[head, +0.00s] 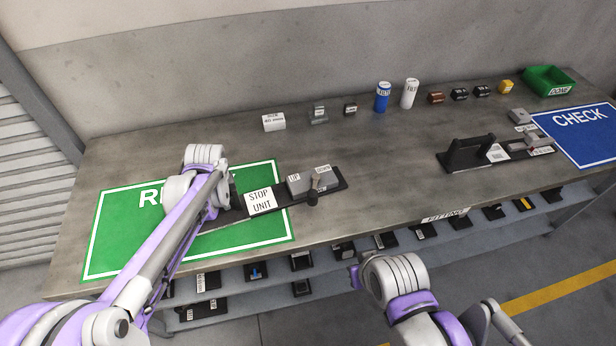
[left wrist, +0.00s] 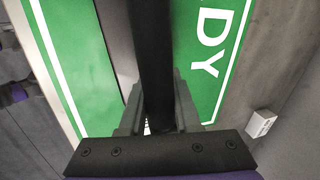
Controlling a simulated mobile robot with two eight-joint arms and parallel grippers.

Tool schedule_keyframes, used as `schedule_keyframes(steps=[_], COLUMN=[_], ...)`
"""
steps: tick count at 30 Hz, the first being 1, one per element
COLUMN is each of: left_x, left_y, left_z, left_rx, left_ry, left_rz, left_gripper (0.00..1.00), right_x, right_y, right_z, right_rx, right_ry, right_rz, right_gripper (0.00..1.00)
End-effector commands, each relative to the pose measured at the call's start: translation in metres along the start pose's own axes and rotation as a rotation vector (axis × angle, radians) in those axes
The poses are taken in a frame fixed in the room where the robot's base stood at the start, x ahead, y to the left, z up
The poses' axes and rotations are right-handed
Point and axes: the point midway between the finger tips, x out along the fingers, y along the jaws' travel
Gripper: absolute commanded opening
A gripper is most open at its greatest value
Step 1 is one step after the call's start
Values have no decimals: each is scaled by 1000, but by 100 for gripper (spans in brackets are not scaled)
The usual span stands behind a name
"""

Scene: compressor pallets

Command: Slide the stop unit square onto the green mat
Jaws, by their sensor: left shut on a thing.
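The stop unit (head: 260,202) is a long dark base with a white STOP UNIT label and a grey block marked UP and DOWN at its right end. Its left part lies over the green mat (head: 125,245); its right end sticks out past the mat's right edge onto bare table. It looks slightly turned against the mat's edges. My left gripper (left wrist: 158,110) is shut on the unit's black bar, with the mat showing below in the left wrist view. In the head view my arm hides this grip. My right gripper (head: 355,276) is at the table's front; its jaws are unclear.
A second black unit with a handle (head: 470,153) stands to the right beside the blue CHECK mat (head: 582,135). A white block (head: 273,122), small parts, a blue can (head: 382,97) and a green bin (head: 548,80) line the back. A lower shelf holds several parts. The table's middle is clear.

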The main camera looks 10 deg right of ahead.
Motion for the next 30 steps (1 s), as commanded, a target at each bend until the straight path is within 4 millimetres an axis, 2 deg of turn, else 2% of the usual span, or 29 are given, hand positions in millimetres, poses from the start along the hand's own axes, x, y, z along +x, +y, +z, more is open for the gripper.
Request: schedule_keyframes(steps=[12,13,18,19,30], left_x=[3,3,2,2,-5], left_y=[2,2,1,1,0], left_z=[4,4,3,2,1], left_rx=[-2,-2,-1,-1,0], left_ry=[-6,-6,-4,-4,-1], left_rz=[4,4,2,2,1], left_gripper=[0,33,63,66,66], right_x=[1,1,0,0,0], right_y=[0,0,0,0,0], right_z=[0,0,0,0,0], right_rx=[0,0,0,0,0], right_ry=[0,0,0,0,0], right_rz=[0,0,0,0,0], right_gripper=[0,0,0,0,0])
